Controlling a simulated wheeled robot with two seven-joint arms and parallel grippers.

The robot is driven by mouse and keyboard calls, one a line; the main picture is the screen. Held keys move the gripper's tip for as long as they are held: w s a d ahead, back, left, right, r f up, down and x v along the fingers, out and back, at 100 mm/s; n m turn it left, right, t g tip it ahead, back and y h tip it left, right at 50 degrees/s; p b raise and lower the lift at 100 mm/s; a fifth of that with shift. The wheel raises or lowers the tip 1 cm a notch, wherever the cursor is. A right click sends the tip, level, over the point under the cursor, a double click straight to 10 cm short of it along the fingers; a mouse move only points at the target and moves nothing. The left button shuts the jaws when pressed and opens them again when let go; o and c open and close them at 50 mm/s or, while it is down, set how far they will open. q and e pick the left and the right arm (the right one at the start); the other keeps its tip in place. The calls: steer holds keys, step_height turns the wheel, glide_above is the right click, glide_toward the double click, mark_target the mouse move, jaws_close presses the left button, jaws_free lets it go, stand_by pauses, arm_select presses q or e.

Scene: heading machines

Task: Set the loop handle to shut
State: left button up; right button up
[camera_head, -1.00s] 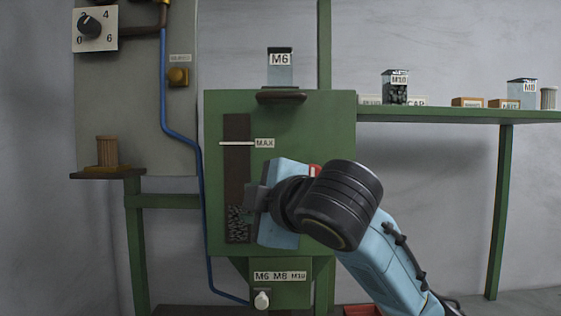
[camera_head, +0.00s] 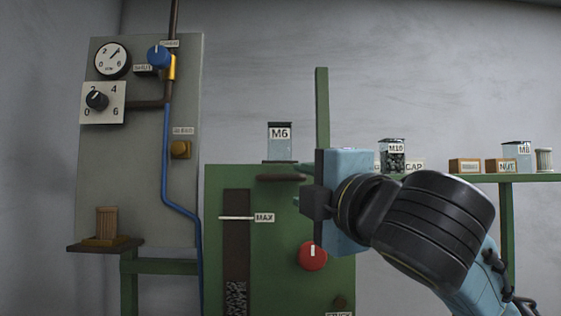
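A blue round handle (camera_head: 158,56) sits on a yellow valve body at the top of the grey panel, on the pipe. I take it for the loop handle. A tag above it is too small to read. A small tag (camera_head: 146,68) at its left seems to read SHUT. The handle's exact setting cannot be told. My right gripper (camera_head: 299,185) is in front of the green machine, well to the right of and below the handle. Its two teal fingertips show apart, with nothing between them. My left gripper is not in view.
The green machine (camera_head: 280,225) has a red knob (camera_head: 312,256) and an M6 jar (camera_head: 280,142) on top. Jars and boxes stand on the right shelf (camera_head: 450,178).

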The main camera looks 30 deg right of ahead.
mark_target(282, 179)
steer(key=p+x, duration=0.3)
steer(key=shift+w+r, duration=0.2)
steer(key=shift+w, duration=0.05)
steer(key=shift+p+x, duration=0.5)
steer(key=shift+x, duration=2.3)
steer(key=shift+f, duration=0.2)
jaws_close()
